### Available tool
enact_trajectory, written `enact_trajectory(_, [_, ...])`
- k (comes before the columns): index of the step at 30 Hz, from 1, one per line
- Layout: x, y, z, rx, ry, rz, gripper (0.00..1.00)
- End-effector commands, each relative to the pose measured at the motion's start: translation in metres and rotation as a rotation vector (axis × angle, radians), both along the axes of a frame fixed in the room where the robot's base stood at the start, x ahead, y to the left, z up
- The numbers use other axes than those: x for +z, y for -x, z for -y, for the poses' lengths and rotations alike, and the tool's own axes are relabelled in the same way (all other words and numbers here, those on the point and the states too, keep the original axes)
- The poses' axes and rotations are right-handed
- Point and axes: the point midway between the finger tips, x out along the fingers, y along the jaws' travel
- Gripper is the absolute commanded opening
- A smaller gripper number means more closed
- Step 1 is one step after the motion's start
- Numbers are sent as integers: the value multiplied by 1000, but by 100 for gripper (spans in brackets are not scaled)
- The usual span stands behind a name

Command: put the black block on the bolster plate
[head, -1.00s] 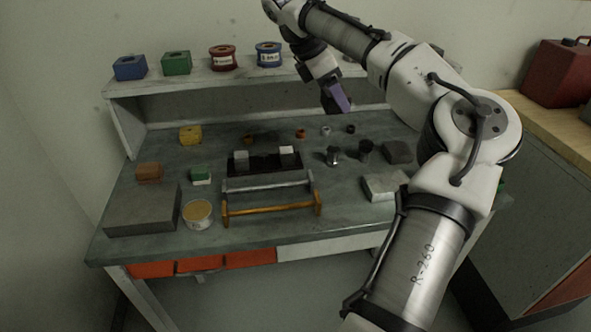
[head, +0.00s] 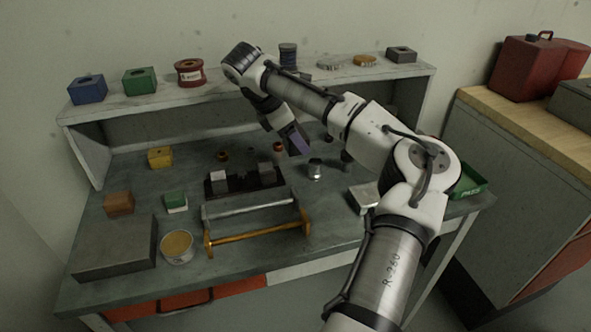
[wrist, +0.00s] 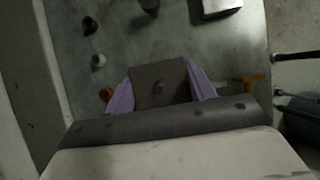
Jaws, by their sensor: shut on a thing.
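My gripper (wrist: 160,88), with purple fingers, is shut on a dark block, the black block (wrist: 158,82), in the wrist view. In the head view my gripper (head: 297,142) hangs above the back middle of the bench, fingers pointing down. There the block is hard to make out behind the finger and wrist. A flat grey slab, seemingly the bolster plate (head: 115,248), lies at the bench's front left corner. Its top is bare. My gripper is well to the right of it and farther back.
Between gripper and plate stand a black holder (head: 243,184) with pale blocks, a bar frame with an orange handle (head: 255,236), a tub (head: 177,246), a green-and-white block (head: 175,201) and a brown block (head: 119,203). The shelf (head: 135,104) runs behind.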

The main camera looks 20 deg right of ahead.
Motion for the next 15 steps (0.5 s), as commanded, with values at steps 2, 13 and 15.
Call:
enact_trajectory(2, [-18,1,-1,1,-4,-1,3])
enact_trajectory(13, [-55,0,1,-2,2,2,3])
enact_trajectory(15, [-60,0,1,-1,2,2,3])
